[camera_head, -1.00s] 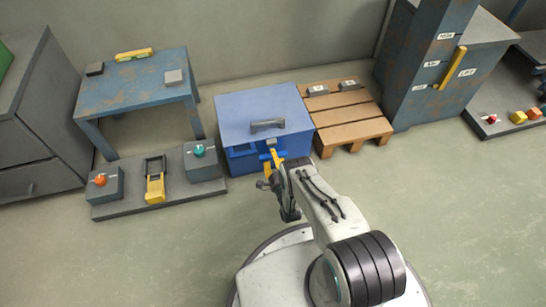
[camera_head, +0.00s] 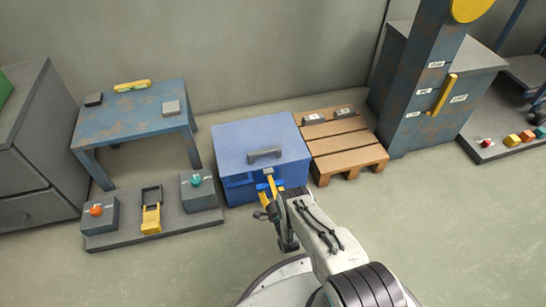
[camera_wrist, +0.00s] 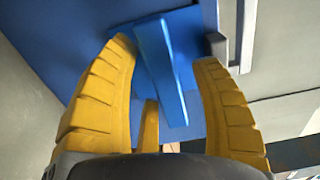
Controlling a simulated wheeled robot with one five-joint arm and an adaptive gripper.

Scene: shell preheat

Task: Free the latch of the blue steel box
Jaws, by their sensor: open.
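The blue steel box (camera_head: 235,145) stands on the floor in the middle of the head view, its lid down, with a dark handle (camera_head: 265,154) on top. My gripper (camera_head: 270,187) is at the box's front face. In the wrist view, my gripper's yellow fingers (camera_wrist: 165,56) are open, one on each side of a blue latch lever (camera_wrist: 160,75). The lever stands tilted between them, with gaps visible on both sides. I cannot tell whether either finger touches it. In the head view my gripper largely hides the latch.
A wooden pallet (camera_head: 345,150) is right of the box. A grey base plate (camera_head: 150,232) with button boxes and a yellow piece lies to the left. A blue table (camera_head: 130,115) stands behind it. A tall blue cabinet (camera_head: 415,115) is at right. Front floor is clear.

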